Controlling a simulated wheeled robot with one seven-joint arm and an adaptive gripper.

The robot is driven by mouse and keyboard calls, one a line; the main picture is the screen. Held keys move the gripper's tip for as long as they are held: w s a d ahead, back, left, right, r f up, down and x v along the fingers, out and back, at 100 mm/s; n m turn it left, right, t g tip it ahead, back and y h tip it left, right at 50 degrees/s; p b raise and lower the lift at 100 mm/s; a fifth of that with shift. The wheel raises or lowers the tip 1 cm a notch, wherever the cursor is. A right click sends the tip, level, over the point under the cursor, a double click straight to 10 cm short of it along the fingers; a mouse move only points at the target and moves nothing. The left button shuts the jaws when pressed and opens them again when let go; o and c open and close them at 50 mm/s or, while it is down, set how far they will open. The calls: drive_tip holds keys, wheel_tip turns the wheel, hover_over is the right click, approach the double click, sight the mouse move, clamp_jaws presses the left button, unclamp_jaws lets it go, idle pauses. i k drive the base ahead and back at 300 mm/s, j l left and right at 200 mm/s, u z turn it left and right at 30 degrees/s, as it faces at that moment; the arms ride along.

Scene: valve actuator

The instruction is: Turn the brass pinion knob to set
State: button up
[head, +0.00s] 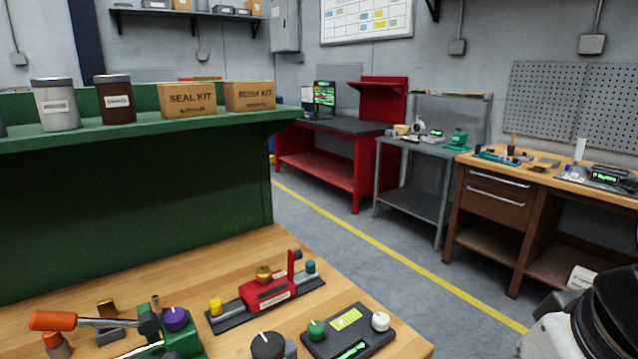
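The brass knob (264,273) stands on top of a red actuator body (267,291) in the head view. The red body is on a dark base plate (232,319) on the wooden bench. A yellow cap (216,306) is at the left end of this unit. A red upright post (291,263) and a teal cap (311,267) are at its right end. The knob's pointer or marks are too small to read. Part of my arm shows at the lower right, apart from the actuator. My gripper is not in view.
A dark control box (347,335) with green and white knobs is right of the actuator. A black knob (267,345) is in front. A green fixture with a purple knob (176,318) and an orange-handled lever (60,321) are at left. A green shelf (150,132) rises behind.

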sight(265, 274)
drive_tip(key=u, duration=0.5)
drive_tip(key=l+u, duration=0.45)
drive_tip(key=i+l+u, duration=0.1)
drive_tip(key=l+u, duration=0.75)
drive_tip(key=k+l, duration=0.1)
drive_tip(key=l, duration=0.3)
drive_tip(key=k+l+u, duration=0.1)
drive_tip(key=l, duration=0.25)
drive_tip(key=k+l, duration=0.1)
drive_tip(key=l, duration=0.3)
drive_tip(key=k+l+u, duration=0.15)
drive_tip(key=l, duration=0.2)
drive_tip(key=k+l, duration=0.1)
drive_tip(key=l, duration=0.25)
drive_tip(key=k+l+u, duration=0.1)
drive_tip(key=l, duration=0.25)
drive_tip(key=k+l, duration=0.15)
drive_tip(key=l, duration=0.2)
drive_tip(key=u, duration=0.05)
